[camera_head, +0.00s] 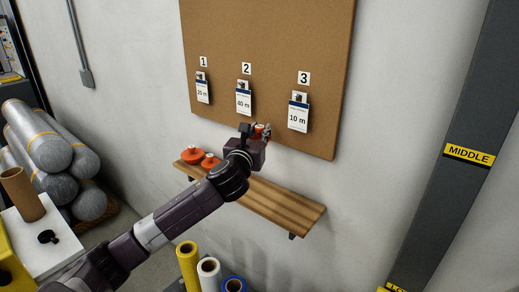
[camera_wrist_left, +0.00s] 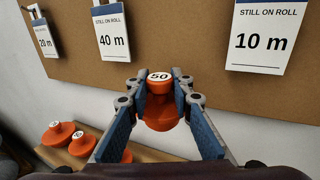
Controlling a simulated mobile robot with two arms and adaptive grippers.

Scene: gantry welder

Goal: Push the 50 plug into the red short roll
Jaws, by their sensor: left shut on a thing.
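The orange 50 plug (camera_wrist_left: 160,112) has a white top label reading 50 and is held between the fingers of my left gripper (camera_wrist_left: 160,88) in the left wrist view. In the head view my left gripper (camera_head: 259,130) is raised above the wooden shelf, in front of the corkboard, between cards 2 and 3. The plug's orange (camera_head: 259,128) shows between its fingers. I cannot make out a red short roll in either view. My right gripper is not in view.
Other orange plugs (camera_head: 192,155) stand at the left end of the shelf (camera_head: 290,208). The corkboard (camera_head: 270,40) carries length cards. Yellow (camera_head: 188,262), white (camera_head: 208,275) and blue (camera_head: 235,285) rolls stand below. A brown tube (camera_head: 22,192) stands on a white surface at left, near wrapped rolls (camera_head: 40,140).

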